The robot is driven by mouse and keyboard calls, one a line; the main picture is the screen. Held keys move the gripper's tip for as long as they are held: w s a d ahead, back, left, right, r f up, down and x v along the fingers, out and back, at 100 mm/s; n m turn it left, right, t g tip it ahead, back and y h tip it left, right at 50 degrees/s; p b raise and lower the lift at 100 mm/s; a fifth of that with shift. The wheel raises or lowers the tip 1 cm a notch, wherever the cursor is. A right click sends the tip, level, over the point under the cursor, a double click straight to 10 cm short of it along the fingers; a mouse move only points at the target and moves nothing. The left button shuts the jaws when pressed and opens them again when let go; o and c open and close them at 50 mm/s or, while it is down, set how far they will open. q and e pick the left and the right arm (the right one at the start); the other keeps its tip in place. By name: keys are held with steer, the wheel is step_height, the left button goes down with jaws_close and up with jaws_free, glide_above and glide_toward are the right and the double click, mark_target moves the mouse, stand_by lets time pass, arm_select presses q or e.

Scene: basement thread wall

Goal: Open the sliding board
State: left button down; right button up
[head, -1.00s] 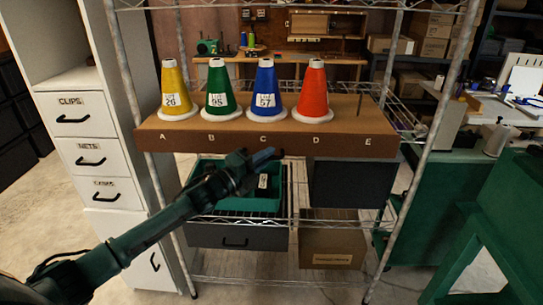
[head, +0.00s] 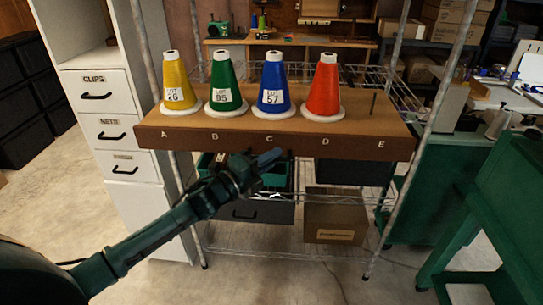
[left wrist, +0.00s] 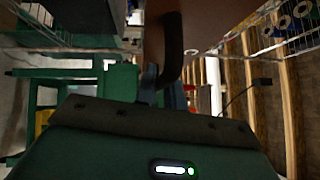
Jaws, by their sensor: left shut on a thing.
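The sliding board (head: 300,148) is brown, lettered A to E along its front edge, and sits in the wire rack. Yellow (head: 175,85), green (head: 223,82), blue (head: 271,85) and red (head: 324,88) cones stand upright at A to D; a bare peg (head: 373,104) stands at E. My left gripper (head: 268,158) is at the board's lower front edge, below C. In the left wrist view the gripper (left wrist: 160,88) is shut on a dark curved handle (left wrist: 172,48) by a brown surface, with the contact partly hidden. My right gripper is not in view.
White drawers (head: 95,95) stand left of the rack. A dark drawer (head: 250,211) and a cardboard box (head: 334,216) sit on the lower shelf. A green stand (head: 500,210) is at the right. The floor in front of the rack is mostly open.

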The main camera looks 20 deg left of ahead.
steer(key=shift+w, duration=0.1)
arm_select(q)
steer(key=c, duration=1.5)
jaws_free()
steer(key=b+v, duration=0.2)
steer(key=v, duration=1.1)
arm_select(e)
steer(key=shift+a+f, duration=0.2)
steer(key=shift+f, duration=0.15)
arm_select(q)
steer(key=shift+a, duration=0.1)
